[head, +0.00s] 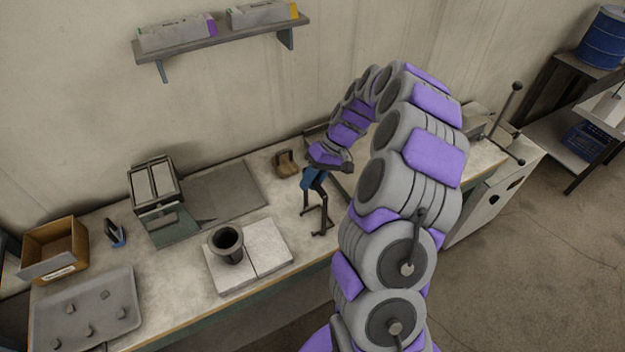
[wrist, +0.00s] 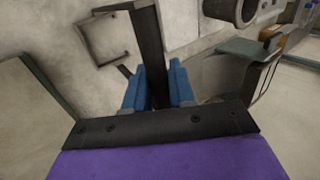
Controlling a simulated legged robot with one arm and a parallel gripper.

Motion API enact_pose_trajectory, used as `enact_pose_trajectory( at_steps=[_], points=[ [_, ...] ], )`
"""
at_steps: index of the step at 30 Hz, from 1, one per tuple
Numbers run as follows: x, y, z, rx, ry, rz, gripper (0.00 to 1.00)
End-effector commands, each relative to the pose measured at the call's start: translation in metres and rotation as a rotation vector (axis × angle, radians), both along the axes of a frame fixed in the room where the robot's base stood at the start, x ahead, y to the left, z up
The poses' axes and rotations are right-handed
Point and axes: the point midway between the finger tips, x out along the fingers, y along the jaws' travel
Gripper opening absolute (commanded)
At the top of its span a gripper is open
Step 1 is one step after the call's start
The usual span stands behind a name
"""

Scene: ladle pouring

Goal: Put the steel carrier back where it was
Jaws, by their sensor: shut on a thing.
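The steel carrier (head: 324,207) is a dark angular frame with a long bar and bent feet at its lower end. My gripper (head: 314,179) has blue fingers and is shut on the carrier's upper part. In the head view the carrier hangs below the fingers, over the bench's right part near its front edge. I cannot tell whether its feet touch the bench. In the wrist view the carrier's dark bar (wrist: 148,50) runs between the two blue fingers, with a crosspiece at its far end.
A dark cup (head: 227,246) stands on pale slabs (head: 270,245) left of the carrier. A brown block (head: 287,163) sits behind it. A grey tray (head: 120,316), cardboard box (head: 55,265) and metal press-like device (head: 152,190) are further left. A wall shelf (head: 215,40) holds boxes.

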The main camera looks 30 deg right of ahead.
Motion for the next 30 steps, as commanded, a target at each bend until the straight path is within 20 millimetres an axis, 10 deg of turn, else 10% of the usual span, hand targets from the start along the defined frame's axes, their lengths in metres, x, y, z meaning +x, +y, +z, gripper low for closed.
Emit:
enact_pose_trajectory(
  at_steps=[5,6,13,30],
  points=[
    [0.0,-0.005,-0.004,0.005,0.001,-0.001,0.0],
    [0.0,-0.005,-0.004,0.005,0.001,-0.001,0.27],
    [0.0,-0.003,-0.004,0.002,0.001,-0.002,0.49],
    [0.003,-0.021,0.026,-0.001,-0.004,-0.005,0.5]
  ],
)
